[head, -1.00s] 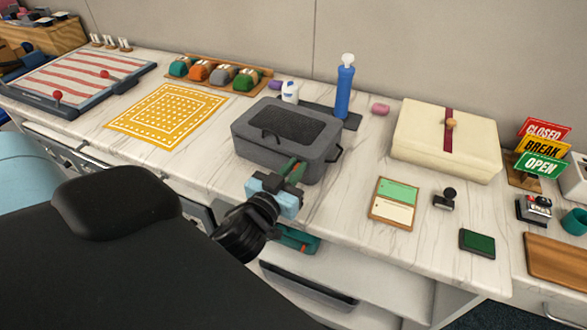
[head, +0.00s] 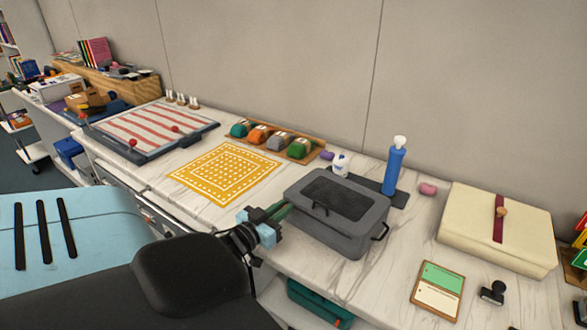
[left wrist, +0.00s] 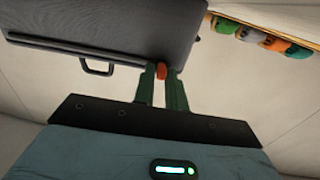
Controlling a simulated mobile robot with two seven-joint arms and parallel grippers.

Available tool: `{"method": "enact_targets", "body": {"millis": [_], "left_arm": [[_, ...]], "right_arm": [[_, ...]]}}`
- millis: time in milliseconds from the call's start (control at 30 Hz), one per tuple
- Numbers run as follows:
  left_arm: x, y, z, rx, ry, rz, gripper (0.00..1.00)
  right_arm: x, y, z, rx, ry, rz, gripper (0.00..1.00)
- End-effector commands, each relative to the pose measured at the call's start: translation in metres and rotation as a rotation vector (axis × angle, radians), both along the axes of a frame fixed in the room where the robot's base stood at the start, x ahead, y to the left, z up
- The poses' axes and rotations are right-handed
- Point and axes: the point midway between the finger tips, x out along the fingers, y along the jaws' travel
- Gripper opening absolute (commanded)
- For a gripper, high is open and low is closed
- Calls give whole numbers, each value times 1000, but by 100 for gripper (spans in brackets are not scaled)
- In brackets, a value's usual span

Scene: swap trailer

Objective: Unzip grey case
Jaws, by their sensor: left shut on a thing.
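The grey case (head: 352,232) stands on the counter with a dark mesh panel in its lid, and its lid lies down. In the left wrist view the case (left wrist: 110,25) fills the upper left, with its handle at the side. My left gripper (head: 284,211) is at the case's left front corner. In the left wrist view its green fingers (left wrist: 162,78) are shut on a small orange zip pull (left wrist: 161,72) at the case's edge. The rest of the zip is too small to make out. My right gripper is not in view.
A yellow patterned mat (head: 222,174) lies left of the case. A blue bottle (head: 394,170) and a white bottle (head: 340,164) stand behind it. A cream box (head: 470,226) sits to the right. Below the counter front is an open shelf with a teal item (head: 318,303).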

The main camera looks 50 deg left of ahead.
Motion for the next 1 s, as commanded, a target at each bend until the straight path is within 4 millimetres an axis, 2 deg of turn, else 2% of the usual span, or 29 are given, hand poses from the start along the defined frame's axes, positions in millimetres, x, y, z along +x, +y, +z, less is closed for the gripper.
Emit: {"method": "enact_targets", "body": {"millis": [133,433,467,600,867,1000], "left_arm": [[-1,7,0,0,-1,1,0],[-1,8,0,1,0,2,0],[-1,8,0,1,0,2,16],[-1,7,0,0,0,1,32],[-1,7,-1,0,0,0,32],[-10,5,-2,-1,3,0,32]], "right_arm": [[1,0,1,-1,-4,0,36],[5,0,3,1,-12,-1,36],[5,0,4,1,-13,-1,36],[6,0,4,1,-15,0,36],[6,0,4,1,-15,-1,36],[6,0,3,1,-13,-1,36]]}}
